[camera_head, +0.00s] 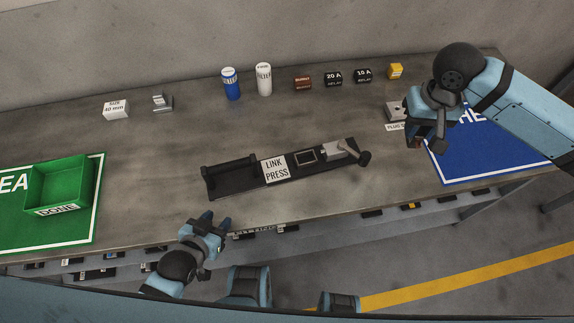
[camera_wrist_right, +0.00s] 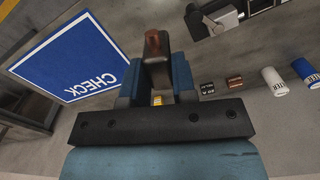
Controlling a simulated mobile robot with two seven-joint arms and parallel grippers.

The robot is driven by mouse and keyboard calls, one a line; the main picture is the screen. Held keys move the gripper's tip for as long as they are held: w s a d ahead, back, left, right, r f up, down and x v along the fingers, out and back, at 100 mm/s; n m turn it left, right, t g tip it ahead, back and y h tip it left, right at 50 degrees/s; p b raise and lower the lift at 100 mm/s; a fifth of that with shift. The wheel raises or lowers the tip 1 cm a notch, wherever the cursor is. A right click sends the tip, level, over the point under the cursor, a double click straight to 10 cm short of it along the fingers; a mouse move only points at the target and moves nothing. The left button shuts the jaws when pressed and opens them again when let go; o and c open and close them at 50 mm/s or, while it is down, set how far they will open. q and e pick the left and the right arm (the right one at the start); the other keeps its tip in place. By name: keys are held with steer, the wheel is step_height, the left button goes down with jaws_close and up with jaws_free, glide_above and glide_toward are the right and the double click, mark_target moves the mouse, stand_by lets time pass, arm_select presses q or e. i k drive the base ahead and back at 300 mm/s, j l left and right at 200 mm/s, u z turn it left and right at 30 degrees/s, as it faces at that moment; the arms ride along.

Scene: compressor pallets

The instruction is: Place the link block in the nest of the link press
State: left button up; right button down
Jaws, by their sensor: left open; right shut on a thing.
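The link press (camera_head: 237,181) is a dark base with a labelled plate on the mid-table. A small square frame that looks like its nest (camera_head: 306,156) sits right of the label, with nothing seen in it. A grey clamp and dark knob are at its right end. My right gripper (camera_head: 424,138) is right of the press, near the blue mat, shut on a dark block with a reddish-brown end, apparently the link block (camera_wrist_right: 155,45). The fingers hide part of the block. The press also shows at the top right of the right wrist view (camera_wrist_right: 226,18). My left gripper (camera_head: 214,223) is open and empty at the front edge.
A green tray (camera_head: 58,210) stands on the left mat. A blue CHECK mat (camera_head: 475,160) lies at right. A grey fixture (camera_head: 396,111) is close to my right gripper. Cans, small blocks and a yellow block (camera_head: 396,71) line the back. The table between press and green mat is clear.

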mark_target(306, 161)
steer(key=k+j+u, duration=0.1)
steer(key=j, duration=0.3)
steer(key=k+j+u, duration=0.1)
steer(key=j, duration=0.35)
steer(key=k+j+u, duration=0.1)
steer(key=j, duration=0.3)
